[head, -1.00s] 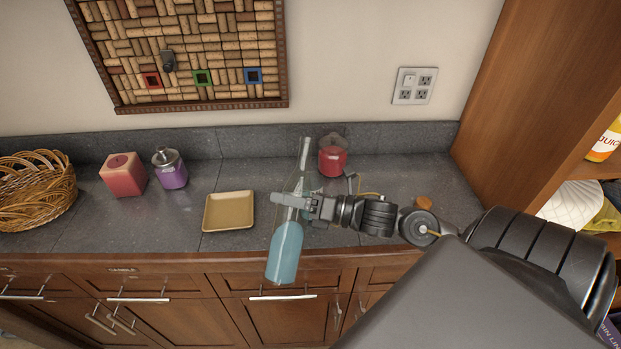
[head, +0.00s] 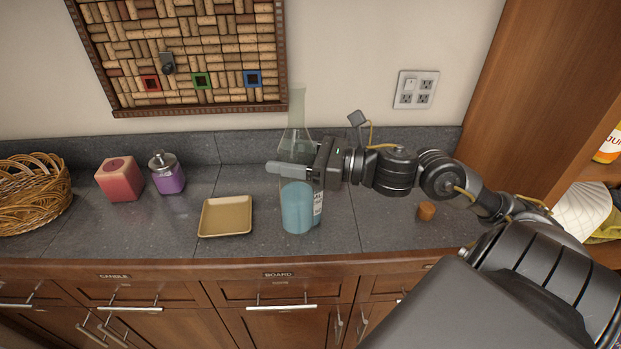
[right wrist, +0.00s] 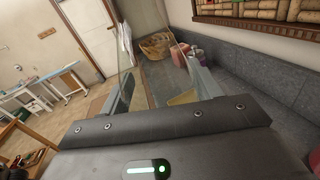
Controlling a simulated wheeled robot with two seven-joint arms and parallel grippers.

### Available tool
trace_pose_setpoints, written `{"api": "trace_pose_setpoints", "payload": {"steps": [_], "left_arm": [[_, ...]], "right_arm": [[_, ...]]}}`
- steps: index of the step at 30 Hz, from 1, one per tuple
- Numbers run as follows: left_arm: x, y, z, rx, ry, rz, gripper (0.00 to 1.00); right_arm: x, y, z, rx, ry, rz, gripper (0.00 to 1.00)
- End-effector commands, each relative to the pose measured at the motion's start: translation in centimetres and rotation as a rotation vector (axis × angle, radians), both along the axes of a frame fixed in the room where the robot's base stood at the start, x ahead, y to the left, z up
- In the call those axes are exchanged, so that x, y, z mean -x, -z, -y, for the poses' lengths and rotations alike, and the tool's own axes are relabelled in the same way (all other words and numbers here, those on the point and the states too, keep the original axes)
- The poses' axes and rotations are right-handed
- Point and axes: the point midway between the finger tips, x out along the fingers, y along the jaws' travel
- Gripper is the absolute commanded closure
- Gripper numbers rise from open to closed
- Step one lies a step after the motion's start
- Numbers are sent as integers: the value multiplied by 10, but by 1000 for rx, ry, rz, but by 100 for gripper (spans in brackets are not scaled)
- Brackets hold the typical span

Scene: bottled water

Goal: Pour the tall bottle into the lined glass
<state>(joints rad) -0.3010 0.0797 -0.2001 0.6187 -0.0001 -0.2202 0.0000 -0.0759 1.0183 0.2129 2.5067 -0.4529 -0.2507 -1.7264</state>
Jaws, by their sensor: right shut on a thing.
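The tall clear bottle (head: 297,208) holds blue liquid in its lower part and has a pale label on its right side. It stands nearly upright in the head view, its neck rising in front of the backsplash. My right gripper (head: 292,171) is shut around its middle, above most of the liquid. I cannot tell whether the base touches the counter. In the right wrist view, clear bottle glass (right wrist: 150,60) shows between the fingers. I cannot make out a lined glass; my right gripper and arm cover part of the counter behind the bottle. My left gripper is not in view.
A tan square dish (head: 225,217) lies left of the bottle. Farther left are a purple jar (head: 167,174), a red candle block (head: 120,180) and a wicker basket (head: 32,195). A cork (head: 426,211) lies on the right. A wooden cabinet side (head: 535,90) bounds the right.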

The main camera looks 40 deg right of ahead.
Motion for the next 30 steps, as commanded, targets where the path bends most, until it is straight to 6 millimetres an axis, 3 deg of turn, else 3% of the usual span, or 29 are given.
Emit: {"api": "trace_pose_setpoints", "payload": {"steps": [3, 12, 30], "left_arm": [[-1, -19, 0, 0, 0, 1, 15], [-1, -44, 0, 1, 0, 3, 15], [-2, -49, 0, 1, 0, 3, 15]], "right_arm": [[-1, -26, 1, 18, 0, 18, 100], [-1, -54, 2, 54, -1, 40, 100], [-1, -61, 2, 66, -1, 48, 100]]}}
